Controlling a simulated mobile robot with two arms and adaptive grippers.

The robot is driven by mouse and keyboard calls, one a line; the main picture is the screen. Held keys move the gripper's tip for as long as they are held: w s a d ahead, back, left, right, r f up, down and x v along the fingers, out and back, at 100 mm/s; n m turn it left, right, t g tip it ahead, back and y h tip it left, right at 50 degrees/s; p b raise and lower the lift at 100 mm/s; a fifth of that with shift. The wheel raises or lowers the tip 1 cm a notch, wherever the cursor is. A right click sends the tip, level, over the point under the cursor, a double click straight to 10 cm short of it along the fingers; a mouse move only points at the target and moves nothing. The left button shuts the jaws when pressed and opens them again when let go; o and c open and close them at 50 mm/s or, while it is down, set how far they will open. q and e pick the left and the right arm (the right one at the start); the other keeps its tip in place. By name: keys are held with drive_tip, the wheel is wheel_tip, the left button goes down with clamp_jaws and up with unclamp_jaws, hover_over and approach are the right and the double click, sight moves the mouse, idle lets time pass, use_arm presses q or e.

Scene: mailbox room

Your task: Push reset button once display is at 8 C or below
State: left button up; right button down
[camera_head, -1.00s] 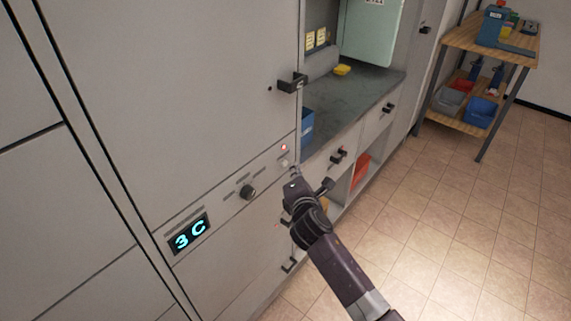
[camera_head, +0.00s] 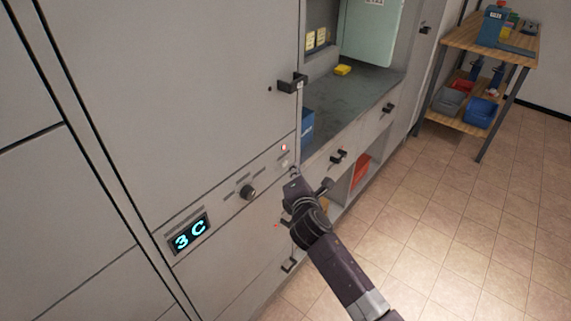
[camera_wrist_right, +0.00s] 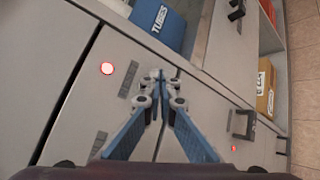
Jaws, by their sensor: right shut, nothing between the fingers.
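The display (camera_head: 190,235) on the grey cabinet front reads "3 C" in cyan. My right gripper (camera_head: 294,172) is just below the pale button, shut and empty. My left gripper is not in view.
A black handle (camera_head: 292,83) sticks out above the panel. Right of the cabinet are a dark counter (camera_head: 350,100) with a yellow item (camera_head: 343,70), and drawers with handles. A wooden shelf unit (camera_head: 490,45) stands farther right. The tiled floor (camera_head: 480,220) is clear.

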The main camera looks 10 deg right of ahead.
drive_tip(key=shift+w+a, duration=0.25)
drive_tip(key=shift+w, duration=0.05)
drive_tip(key=shift+w+a, duration=0.25)
drive_tip(key=shift+w, duration=0.05)
idle(0.7)
drive_tip(key=shift+s, duration=0.1)
drive_tip(key=shift+s+d+p, duration=0.5)
drive_tip(key=shift+s, duration=0.05)
drive_tip(key=s+d+p, duration=0.1)
drive_tip(key=s, duration=0.1)
drive_tip(key=s+d+p, duration=0.1)
drive_tip(key=s+d, duration=0.1)
idle(0.6)
idle(1.0)
